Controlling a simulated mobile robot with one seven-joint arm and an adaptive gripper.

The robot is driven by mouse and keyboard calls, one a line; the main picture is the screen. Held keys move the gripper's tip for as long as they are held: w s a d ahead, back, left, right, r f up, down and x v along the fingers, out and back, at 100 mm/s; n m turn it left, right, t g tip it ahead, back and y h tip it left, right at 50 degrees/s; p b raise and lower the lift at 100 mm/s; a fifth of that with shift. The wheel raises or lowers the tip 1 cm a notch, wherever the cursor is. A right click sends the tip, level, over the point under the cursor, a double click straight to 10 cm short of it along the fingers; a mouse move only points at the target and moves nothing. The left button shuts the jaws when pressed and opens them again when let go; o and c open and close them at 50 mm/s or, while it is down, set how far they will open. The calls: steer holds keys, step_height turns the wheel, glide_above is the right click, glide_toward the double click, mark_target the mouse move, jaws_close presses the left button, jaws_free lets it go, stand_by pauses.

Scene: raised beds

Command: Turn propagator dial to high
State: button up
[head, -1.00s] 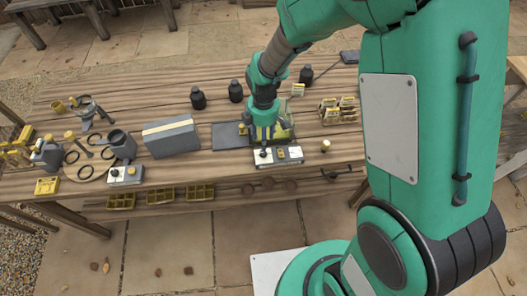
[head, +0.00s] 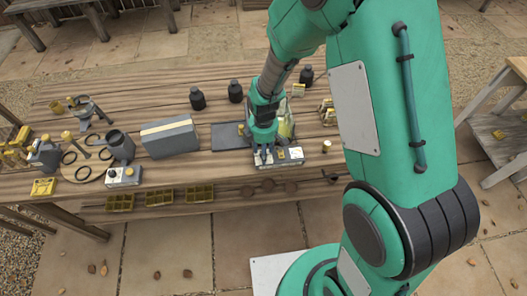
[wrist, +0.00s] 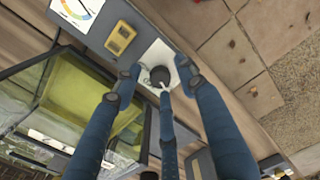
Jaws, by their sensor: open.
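The propagator's control box (head: 292,155) sits at the front edge of the bench, before the propagator tray with its clear cover. In the wrist view, the dark round dial (wrist: 160,75) with a pale pointer sits on a white plate, beside a yellow switch (wrist: 120,39) and a coloured gauge (wrist: 76,10). My gripper (head: 264,157) is over the left part of the box. In the wrist view, its blue fingers (wrist: 160,80) are spread around the dial, with nothing held between them. I cannot tell whether any finger touches the dial. The dial is hidden in the head view.
A similar box with a knob (head: 123,176) stands further left. A grey case (head: 170,137), dark bottles (head: 235,91) and a dark mat (head: 229,136) are nearby. Yellow trays (head: 159,197) line the lower front shelf. A small yellow-topped item (head: 326,146) stands just right of the box.

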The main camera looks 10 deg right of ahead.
jaws_close()
